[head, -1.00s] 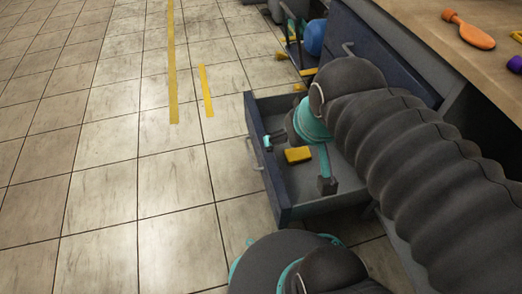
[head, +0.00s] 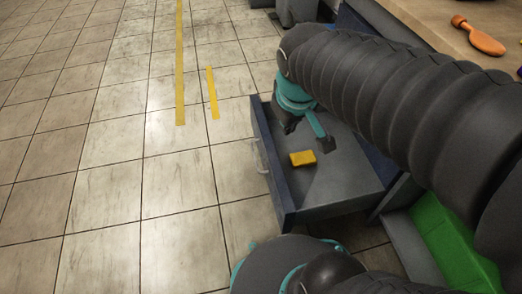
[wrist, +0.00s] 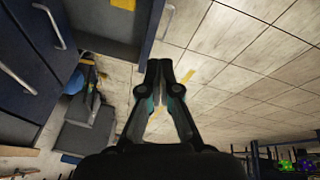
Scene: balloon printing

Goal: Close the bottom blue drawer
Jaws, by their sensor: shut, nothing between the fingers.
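The bottom blue drawer (head: 268,150) stands pulled out over the floor, with a grey inside and a yellow block (head: 301,158) lying in it. Its handle (head: 260,156) is on the front panel, facing left. In the wrist view, the drawer front (wrist: 151,28) and part of the yellow block (wrist: 122,4) show at the top left. My gripper (wrist: 160,68) is shut and empty, its tips close to the drawer's near corner in that picture; contact cannot be told.
A wooden worktop (head: 430,18) with an orange tool (head: 478,37) is at the upper right. A green object (head: 450,240) lies in a grey compartment at the lower right. Other handled drawers (wrist: 35,65) show in the wrist view. Tiled floor (head: 100,180) left of the drawer is clear.

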